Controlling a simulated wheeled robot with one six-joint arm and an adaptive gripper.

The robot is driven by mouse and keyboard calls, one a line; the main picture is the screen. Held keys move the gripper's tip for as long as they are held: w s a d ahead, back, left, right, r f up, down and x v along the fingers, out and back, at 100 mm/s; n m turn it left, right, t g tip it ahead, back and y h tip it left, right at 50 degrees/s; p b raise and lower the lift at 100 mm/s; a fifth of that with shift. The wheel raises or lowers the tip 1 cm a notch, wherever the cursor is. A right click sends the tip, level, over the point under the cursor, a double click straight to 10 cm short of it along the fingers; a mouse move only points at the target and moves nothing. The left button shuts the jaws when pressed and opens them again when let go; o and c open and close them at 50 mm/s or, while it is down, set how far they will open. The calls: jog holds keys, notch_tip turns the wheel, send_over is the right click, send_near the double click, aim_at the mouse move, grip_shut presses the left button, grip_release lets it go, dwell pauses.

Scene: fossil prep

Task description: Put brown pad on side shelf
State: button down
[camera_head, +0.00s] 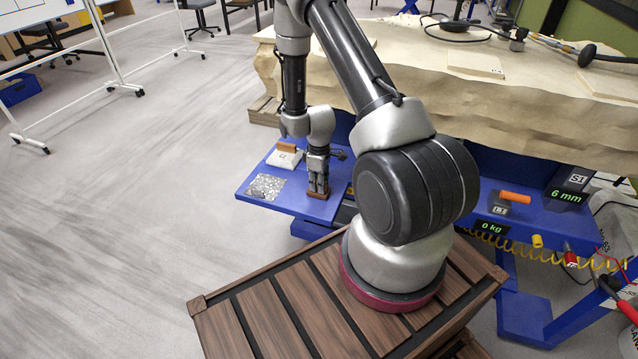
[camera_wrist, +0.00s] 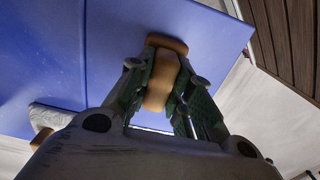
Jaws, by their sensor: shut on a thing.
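The brown pad (camera_head: 318,195) is at the right part of the blue side shelf (camera_head: 297,206), close over or on its surface; I cannot tell if it touches. My gripper (camera_head: 318,181) points down and is shut on the pad's upper part. In the wrist view, my gripper (camera_wrist: 163,88) has its green-lined fingers on both sides of the pad's lighter brown grip (camera_wrist: 160,80). The pad's wider base shows beyond the fingertips, with the blue shelf (camera_wrist: 110,50) behind it.
A grey block with an orange roll (camera_head: 515,197) sits on the blue surface at right. A sand-coloured slab (camera_head: 530,100) stands behind.

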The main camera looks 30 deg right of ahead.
jog(key=shift+f, duration=0.15)
jog(key=c, duration=1.3)
grip_release()
